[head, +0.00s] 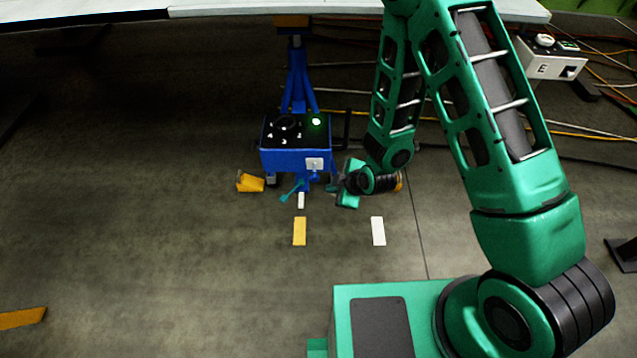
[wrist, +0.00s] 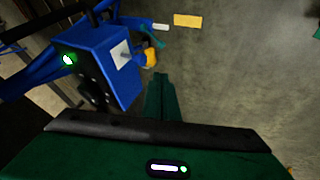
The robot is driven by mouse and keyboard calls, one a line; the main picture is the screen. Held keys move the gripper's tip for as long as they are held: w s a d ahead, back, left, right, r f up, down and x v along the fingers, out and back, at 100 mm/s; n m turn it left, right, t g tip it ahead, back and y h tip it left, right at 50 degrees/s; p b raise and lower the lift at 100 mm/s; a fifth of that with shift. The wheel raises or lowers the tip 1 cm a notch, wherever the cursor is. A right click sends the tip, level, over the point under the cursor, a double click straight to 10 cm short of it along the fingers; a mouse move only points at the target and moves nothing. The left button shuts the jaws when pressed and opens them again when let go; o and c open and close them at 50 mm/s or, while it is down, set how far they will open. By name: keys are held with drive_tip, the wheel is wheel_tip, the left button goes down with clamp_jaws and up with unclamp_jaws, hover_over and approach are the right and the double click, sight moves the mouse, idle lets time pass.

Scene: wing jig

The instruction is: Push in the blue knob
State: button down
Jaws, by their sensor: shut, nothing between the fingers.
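I cannot pick out the blue knob for certain against the blue box. My gripper (head: 335,188) is low, just right of the box's front. In the wrist view, its green fingers (wrist: 160,95) are together and empty, apart from the box (wrist: 112,80). The white plate also shows there (wrist: 120,53).
A teal lever (head: 290,193) sticks out below the box's front. A yellow wedge (head: 250,182) lies left of the box. Yellow (head: 299,231) and white (head: 378,231) floor marks lie in front. Cables and a grey box (head: 546,61) are at the back right. The left floor is mostly clear.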

sight(315, 175)
drive_tip(key=w+r+x, duration=0.1)
drive_tip(key=w+x, duration=0.1)
drive_tip(key=x, duration=1)
drive_tip(key=shift+w, duration=0.4)
